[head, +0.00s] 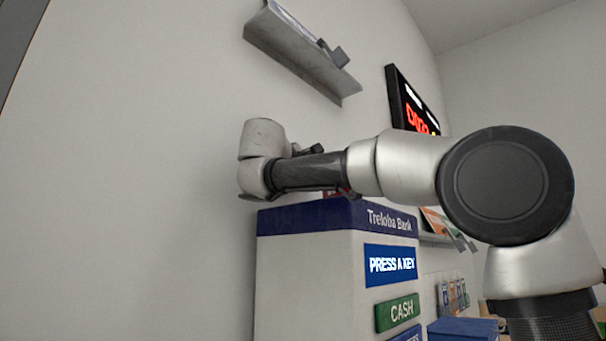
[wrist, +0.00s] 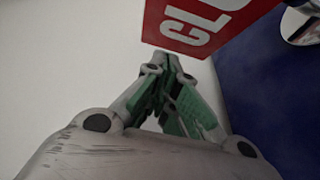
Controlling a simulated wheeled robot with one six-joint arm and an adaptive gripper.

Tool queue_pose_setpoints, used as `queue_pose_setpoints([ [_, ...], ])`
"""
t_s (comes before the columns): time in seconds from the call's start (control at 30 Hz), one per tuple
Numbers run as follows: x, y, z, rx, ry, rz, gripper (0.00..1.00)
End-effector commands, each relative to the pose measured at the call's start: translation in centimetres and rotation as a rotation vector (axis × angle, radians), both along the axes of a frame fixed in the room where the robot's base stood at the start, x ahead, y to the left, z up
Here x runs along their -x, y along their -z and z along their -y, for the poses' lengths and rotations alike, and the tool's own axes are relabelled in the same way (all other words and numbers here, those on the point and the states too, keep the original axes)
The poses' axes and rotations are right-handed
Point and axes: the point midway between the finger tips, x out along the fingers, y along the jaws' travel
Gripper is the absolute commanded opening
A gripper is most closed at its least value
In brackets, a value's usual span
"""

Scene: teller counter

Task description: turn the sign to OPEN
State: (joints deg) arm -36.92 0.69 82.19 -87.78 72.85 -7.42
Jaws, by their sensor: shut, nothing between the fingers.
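The sign (wrist: 205,20) is a red plate with white letters at the top of the wrist view. Its visible letters read "CLO", and the rest is cut off by the frame edge. In the head view only a small bit of red shows behind my arm, above the blue-topped kiosk. My gripper (wrist: 168,62) is shut and empty, with green finger pads. Its tips are just below the sign's lower edge in the wrist view; I cannot tell whether they touch it. In the head view my arm hides most of the gripper.
The kiosk (head: 305,285) labelled "Treloba Bank" stands under my arm, with its blue top (wrist: 265,100) at right in the wrist view. A grey shelf (head: 300,55) is on the wall above. A lit display (head: 413,108) hangs behind my arm. The left wall is bare.

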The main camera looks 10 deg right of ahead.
Motion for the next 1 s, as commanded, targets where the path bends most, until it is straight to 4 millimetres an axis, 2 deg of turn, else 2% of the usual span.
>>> queue_pose_setpoints([
  [0.13, -1.8, 0.0, 1.4, 0.000, 0.003, -0.001, 0.00],
  [0.3, -2.8, 0.0, 2.1, 0.001, 0.001, -0.001, 0.00],
  [0.7, -3.1, 0.0, 2.3, 0.001, 0.000, -0.001, 0.00],
  [0.83, -3.8, 0.0, 3.5, 0.001, 0.014, -0.001, 0.00],
  [1.0, -4.3, 0.0, 4.5, 0.000, 0.122, 0.000, 0.00],
])
